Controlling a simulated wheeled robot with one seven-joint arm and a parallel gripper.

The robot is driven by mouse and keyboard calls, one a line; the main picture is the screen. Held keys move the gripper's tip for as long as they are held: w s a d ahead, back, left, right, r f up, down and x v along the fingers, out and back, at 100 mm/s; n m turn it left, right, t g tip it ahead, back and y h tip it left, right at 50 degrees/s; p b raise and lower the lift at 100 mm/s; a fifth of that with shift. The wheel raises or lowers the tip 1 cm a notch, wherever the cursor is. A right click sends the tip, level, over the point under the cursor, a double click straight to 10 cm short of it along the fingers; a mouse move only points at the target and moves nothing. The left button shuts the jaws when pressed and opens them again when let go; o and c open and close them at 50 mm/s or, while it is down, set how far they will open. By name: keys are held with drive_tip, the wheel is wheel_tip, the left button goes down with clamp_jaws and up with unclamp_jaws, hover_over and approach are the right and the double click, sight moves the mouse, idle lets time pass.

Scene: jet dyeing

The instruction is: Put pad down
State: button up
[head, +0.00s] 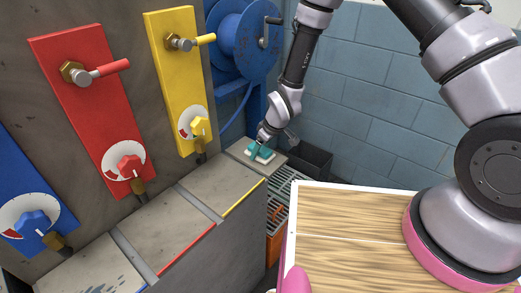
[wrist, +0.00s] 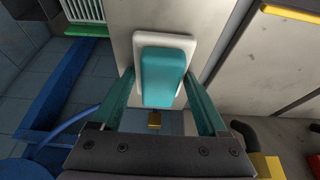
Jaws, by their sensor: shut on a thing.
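The pad (wrist: 166,75) has a teal block-shaped grip on a white base. My gripper (wrist: 165,95) is shut on the teal part, with one finger at each side of it in the wrist view. In the head view the pad (head: 261,152) is at the far end of the grey ledge (head: 236,149), under my gripper (head: 264,141). The white base looks flat over the ledge top. I cannot tell whether it touches the surface or hovers just above it.
Red (head: 90,110), yellow (head: 180,80) and blue (head: 30,205) valve panels stand along the left wall. A blue hose reel (head: 240,40) is behind the ledge. A dark bin (head: 312,160) and a grating (head: 280,205) lie right of it. A wooden-topped surface (head: 350,235) is in front.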

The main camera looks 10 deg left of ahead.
drive_tip(key=shift+f, duration=0.2)
drive_tip(key=o, duration=1.1)
drive_tip(key=shift+f, duration=0.1)
drive_tip(key=shift+s, duration=0.1)
drive_tip(key=shift+s+f, duration=0.1)
